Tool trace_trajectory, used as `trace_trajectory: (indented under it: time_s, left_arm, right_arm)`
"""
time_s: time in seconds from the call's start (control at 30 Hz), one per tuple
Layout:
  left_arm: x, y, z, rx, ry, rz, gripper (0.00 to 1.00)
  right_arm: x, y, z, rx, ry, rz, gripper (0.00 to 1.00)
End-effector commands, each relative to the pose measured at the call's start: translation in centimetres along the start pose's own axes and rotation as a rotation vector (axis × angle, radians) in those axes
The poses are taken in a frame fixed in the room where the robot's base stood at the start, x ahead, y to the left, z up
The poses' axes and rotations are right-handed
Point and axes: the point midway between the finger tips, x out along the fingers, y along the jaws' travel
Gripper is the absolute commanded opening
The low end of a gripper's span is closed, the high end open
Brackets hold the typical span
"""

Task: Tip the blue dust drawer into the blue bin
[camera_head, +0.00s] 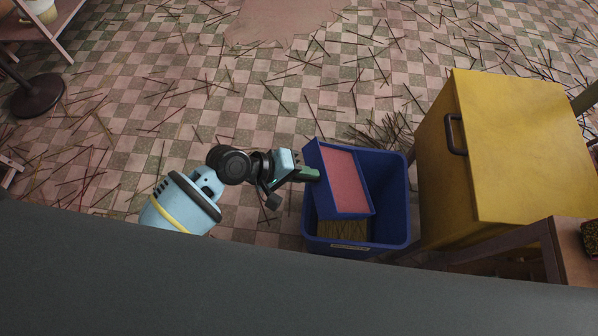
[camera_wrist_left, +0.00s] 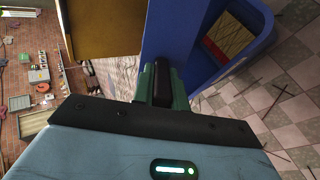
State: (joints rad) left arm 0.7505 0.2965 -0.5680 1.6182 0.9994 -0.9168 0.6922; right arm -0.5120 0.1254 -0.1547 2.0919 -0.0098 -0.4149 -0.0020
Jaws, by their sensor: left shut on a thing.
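The blue dust drawer (camera_head: 316,172) is held over the blue bin (camera_head: 399,200), its handle side facing left. A flat pinkish-red surface fills its inside; I cannot tell whether that is dust or how deep it lies. My left gripper (camera_head: 308,174) is shut on the drawer's handle. In the left wrist view, the green fingers (camera_wrist_left: 161,84) close around the dark handle (camera_wrist_left: 159,80) against the drawer's blue front (camera_wrist_left: 165,32). The bin (camera_wrist_left: 257,45) shows beyond it on the right. The drawer hides part of the bin's inside. My right gripper is out of view.
A yellow cabinet (camera_head: 520,140) with a dark handle stands right of the bin. A brown bundle (camera_head: 342,229) lies inside the bin. Thin sticks (camera_head: 275,97) litter the checkered floor. A dark round base (camera_head: 38,95) stands at the far left.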

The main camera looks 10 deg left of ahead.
Motion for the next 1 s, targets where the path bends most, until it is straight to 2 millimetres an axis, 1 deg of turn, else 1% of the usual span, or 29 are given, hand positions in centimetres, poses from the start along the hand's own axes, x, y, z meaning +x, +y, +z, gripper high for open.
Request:
trace_trajectory:
  time_s: [0.03,0.17,0.4,0.7,0.9,1.0]
  left_arm:
    - [-0.2,0.9,-0.2,0.003,0.004,-0.014,0.00]
    - [0.0,1.8,-0.2,0.005,0.004,-0.068,0.00]
    - [0.5,3.7,-0.2,0.005,0.004,-0.190,0.00]
    - [1.3,6.0,-0.2,0.005,0.007,-0.355,0.00]
    - [2.2,7.6,-0.2,0.004,0.005,-0.444,0.00]
    - [2.8,8.1,-0.1,0.001,0.004,-0.489,0.00]
  right_arm:
    - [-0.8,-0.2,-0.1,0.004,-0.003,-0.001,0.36]
    - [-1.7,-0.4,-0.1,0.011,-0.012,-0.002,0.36]
    - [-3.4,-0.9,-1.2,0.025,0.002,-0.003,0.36]
    - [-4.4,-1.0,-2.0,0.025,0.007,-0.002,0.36]
    - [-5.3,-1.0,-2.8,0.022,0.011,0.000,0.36]
    - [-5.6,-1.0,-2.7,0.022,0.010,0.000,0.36]
